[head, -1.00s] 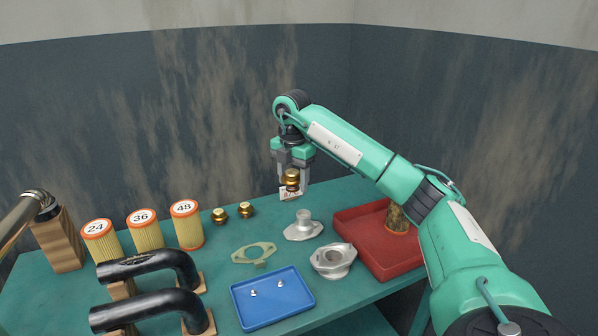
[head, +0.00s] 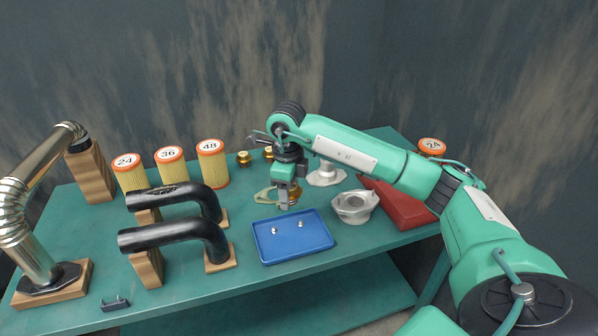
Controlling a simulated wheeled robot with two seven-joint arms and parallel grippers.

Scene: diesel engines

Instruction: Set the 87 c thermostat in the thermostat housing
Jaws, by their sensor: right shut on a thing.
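My right gripper (head: 285,202) is shut on a brass thermostat (head: 295,191), held above the table behind the blue tray. The fingers hide most of this thermostat, and no label on it can be read now. The grey metal thermostat housing (head: 354,207) sits on the table to the right of the gripper, its round opening facing up. The gripper is apart from it. Two more brass thermostats stand at the back, one (head: 243,158) clear and one (head: 268,153) beside my wrist. My left gripper is not in view.
A blue tray (head: 266,257) holds two small bolts. A pale gasket (head: 264,197) and a grey cover (head: 325,176) lie near the gripper. Black pipes (head: 172,237) and numbered filters (head: 212,164) stand at left.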

